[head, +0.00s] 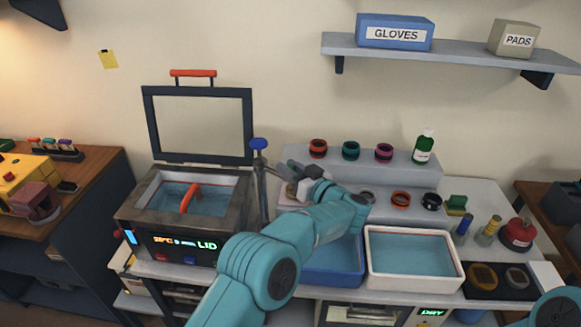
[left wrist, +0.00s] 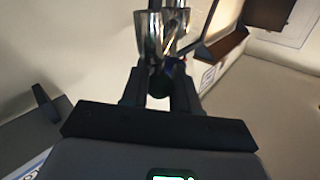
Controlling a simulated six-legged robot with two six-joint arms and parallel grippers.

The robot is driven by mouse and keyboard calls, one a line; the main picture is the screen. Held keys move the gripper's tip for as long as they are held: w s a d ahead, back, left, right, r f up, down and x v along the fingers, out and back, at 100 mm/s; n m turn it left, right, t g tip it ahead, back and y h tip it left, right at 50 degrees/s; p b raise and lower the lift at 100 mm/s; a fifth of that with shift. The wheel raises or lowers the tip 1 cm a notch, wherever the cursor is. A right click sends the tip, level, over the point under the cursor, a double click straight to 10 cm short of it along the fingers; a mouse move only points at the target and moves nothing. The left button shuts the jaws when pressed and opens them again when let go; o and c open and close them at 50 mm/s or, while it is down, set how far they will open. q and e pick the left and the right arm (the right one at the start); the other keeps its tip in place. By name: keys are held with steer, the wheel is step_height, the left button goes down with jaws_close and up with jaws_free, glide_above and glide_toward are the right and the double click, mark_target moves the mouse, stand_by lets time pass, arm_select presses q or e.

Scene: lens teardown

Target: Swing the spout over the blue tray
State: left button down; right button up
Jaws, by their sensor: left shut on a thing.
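The tap stands beside the water bath, with a blue knob (head: 258,144) on top of a grey metal post (head: 262,185). My left gripper (head: 284,168) is by the post, partly hidden by my own wrist. In the left wrist view its dark fingers (left wrist: 160,84) are shut on the chrome spout (left wrist: 158,35). The spout's far end is hard to make out. The blue tray (head: 333,279) holds water and sits in front, partly covered by my left arm. My right gripper is not in view.
The water bath (head: 145,215) has its lid raised and an orange-red handle (head: 188,198) inside. A white tray (head: 414,287) of water sits right of the blue one. Rings and a green bottle (head: 423,148) stand on the raised step behind.

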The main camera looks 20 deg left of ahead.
arm_select(q)
steer(key=shift+r, duration=0.15)
stand_by(0.3)
steer(key=c, duration=0.9)
jaws_free()
steer(key=shift+s, duration=0.15)
steer(key=shift+w, duration=0.2)
